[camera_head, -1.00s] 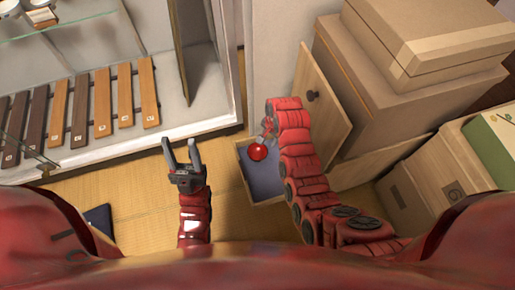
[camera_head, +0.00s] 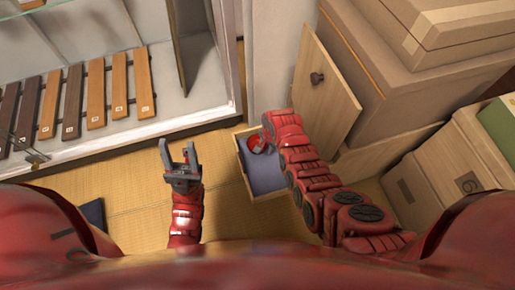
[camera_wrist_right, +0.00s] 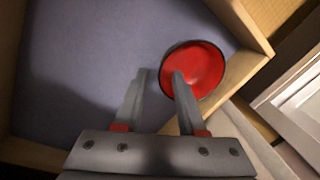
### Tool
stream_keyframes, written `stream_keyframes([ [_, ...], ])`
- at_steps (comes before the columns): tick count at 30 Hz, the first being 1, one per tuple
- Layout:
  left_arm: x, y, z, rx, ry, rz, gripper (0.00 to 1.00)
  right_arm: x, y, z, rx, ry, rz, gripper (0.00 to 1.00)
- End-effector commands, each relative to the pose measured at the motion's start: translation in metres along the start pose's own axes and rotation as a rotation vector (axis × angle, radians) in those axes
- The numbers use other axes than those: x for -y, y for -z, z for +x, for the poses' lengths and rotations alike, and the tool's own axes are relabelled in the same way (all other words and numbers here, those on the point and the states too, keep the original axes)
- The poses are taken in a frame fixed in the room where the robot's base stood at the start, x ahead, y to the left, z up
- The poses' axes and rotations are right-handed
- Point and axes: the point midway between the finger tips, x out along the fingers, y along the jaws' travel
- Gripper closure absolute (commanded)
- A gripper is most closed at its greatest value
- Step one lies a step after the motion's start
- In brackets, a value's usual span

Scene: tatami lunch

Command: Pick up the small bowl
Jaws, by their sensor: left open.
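A small bowl (camera_wrist_right: 202,65), red inside with a dark rim, sits in an open wooden drawer (camera_wrist_right: 236,88) with a blue-grey lining, near one corner. The bowl also shows in the head view (camera_head: 256,144), partly covered by my right gripper. My right gripper (camera_wrist_right: 159,74) is open, its fingers pointing into the drawer. One finger overlaps the bowl's inside and the other is outside it, so the near rim shows between them. I cannot tell whether either finger touches it. My left gripper (camera_head: 178,147) is open and empty above the tatami floor.
A glass case (camera_head: 125,135) with wooden bars (camera_head: 96,97) stands at the left. A wooden door or panel with a knob (camera_head: 325,85) rises behind the drawer. Cardboard boxes (camera_head: 425,95) are stacked at the right. Tatami (camera_head: 130,205) is clear around the left gripper.

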Motion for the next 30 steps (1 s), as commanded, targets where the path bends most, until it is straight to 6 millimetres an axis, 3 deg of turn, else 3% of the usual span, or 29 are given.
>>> stream_keyframes([
  [3,-0.0010,0.0005,-0.0089,-0.009,-0.009,0.003,0.50,0.0016,0.0010,0.0137,0.000,0.001,-0.001,0.61],
  [11,-0.0006,0.0014,-0.0074,-0.013,-0.011,0.004,0.50,0.0018,0.0008,0.0149,-0.001,0.002,0.000,0.61],
  [18,-0.0006,0.0015,-0.0074,-0.013,-0.011,0.004,0.50,0.0016,0.0007,0.0149,-0.001,0.002,0.000,1.00],
  [30,-0.0006,0.0015,-0.0075,-0.013,-0.011,0.004,0.50,0.0013,0.0006,0.0151,-0.001,0.001,0.000,1.00],
])
